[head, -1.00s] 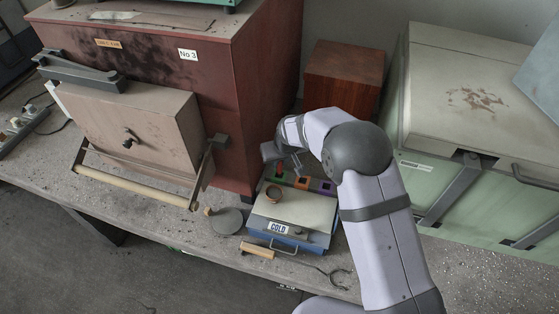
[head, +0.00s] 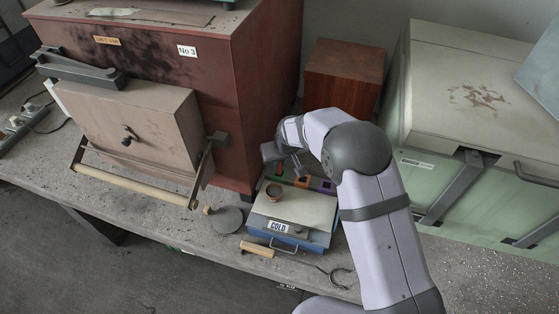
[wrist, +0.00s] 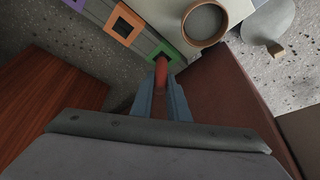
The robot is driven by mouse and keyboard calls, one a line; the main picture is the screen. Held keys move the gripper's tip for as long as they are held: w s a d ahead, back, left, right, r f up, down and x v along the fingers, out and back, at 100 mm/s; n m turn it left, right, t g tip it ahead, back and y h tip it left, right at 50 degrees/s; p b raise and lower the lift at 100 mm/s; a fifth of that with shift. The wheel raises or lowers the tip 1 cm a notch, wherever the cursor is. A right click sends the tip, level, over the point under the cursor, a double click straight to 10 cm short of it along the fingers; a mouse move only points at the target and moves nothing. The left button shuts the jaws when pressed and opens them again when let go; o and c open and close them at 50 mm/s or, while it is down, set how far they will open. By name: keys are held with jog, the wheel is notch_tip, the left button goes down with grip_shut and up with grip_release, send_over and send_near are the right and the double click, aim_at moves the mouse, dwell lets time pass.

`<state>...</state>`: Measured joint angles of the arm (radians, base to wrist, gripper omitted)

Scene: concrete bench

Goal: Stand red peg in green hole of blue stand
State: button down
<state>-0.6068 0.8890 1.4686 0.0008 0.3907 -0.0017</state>
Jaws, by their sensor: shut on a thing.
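The red peg (wrist: 161,72) is between the fingers of my gripper (wrist: 160,98) in the wrist view. The gripper is shut on it. The peg's far end overlaps the lower edge of the green-framed hole (wrist: 163,50); I cannot tell whether it has entered. The stand (wrist: 146,38) is a narrow bar that looks grey-blue here, with green, orange (wrist: 123,22) and purple (wrist: 76,3) square frames in a row. In the head view my gripper (head: 296,166) is above the stand, and the red peg (head: 279,169) shows at the green end.
A box labelled COLD (head: 290,220) stands in front of the stand, with a brown ring (head: 274,191) on its lid. A red-brown furnace (head: 240,90) rises close on the left. A wooden block (head: 343,75) stands behind. A grey disc (head: 227,220) lies on the bench.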

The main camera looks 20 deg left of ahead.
jog(key=shift+f+b, duration=0.95)
jog(key=shift+f, duration=0.4)
dwell(0.3)
jog(key=c, duration=1.6)
grip_release()
jog(key=shift+c, duration=0.2)
jog(key=shift+b+v, duration=1.05)
jog(key=shift+v, duration=2.6)
